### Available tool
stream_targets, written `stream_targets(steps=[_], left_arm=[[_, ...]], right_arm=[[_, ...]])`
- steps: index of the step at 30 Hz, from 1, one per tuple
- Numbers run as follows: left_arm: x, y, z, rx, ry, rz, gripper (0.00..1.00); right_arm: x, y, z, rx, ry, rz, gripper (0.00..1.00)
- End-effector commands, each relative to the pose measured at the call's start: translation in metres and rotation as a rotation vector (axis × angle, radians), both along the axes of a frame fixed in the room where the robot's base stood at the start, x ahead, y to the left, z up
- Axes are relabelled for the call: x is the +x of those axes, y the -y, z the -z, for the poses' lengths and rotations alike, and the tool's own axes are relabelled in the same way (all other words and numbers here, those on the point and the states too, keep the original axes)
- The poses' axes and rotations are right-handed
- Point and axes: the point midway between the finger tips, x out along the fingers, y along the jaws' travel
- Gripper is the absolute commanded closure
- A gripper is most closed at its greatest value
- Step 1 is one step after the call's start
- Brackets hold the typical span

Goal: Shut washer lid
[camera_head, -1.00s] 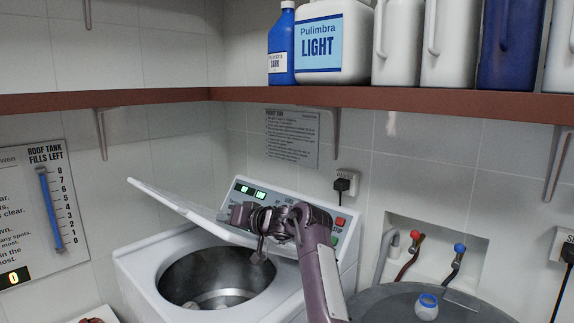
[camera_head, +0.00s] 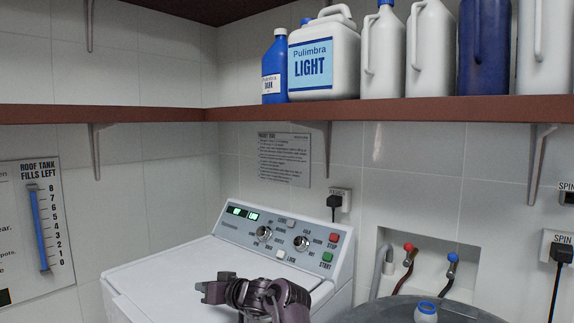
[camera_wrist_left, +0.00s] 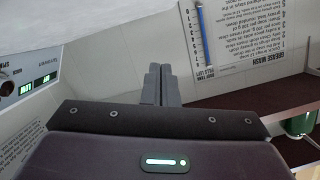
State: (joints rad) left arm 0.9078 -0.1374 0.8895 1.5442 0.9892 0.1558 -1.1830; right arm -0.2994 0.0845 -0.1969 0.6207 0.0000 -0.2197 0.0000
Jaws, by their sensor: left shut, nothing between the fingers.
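The white washer (camera_head: 130,310) stands in the corner with its sloped control panel (camera_head: 285,245) at the back. Its white lid (camera_head: 165,275) lies down flat over the top, and the drum opening no longer shows. No gap shows along the part of the lid in view; its front is cut off by the picture's bottom edge. My left gripper (camera_head: 205,290) is shut and empty, over the lid's right part. In the left wrist view its fingers (camera_wrist_left: 160,85) are together, with a white surface, likely the lid, close by. My right gripper is not in view.
A brown shelf (camera_head: 350,110) with bottles and jugs runs above the washer. Red and blue taps (camera_head: 430,262) sit in a wall recess.

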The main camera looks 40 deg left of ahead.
Motion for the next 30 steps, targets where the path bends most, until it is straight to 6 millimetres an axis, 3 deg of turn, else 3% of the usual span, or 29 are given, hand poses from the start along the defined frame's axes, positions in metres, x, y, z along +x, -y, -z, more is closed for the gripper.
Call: stream_targets(steps=[11,19,21,30], left_arm=[[0.001,-0.001,-0.008,0.001,0.0,0.0,1.0],[0.008,-0.003,-0.053,0.001,-0.002,0.003,1.0],[0.011,0.019,-0.042,0.0,0.001,0.006,1.0],[0.016,0.077,-0.057,0.0,0.0,0.004,1.0]], right_arm=[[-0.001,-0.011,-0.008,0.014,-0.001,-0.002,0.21],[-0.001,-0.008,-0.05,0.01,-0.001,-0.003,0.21],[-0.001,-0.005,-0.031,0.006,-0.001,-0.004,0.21],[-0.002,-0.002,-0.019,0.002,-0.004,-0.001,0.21]])
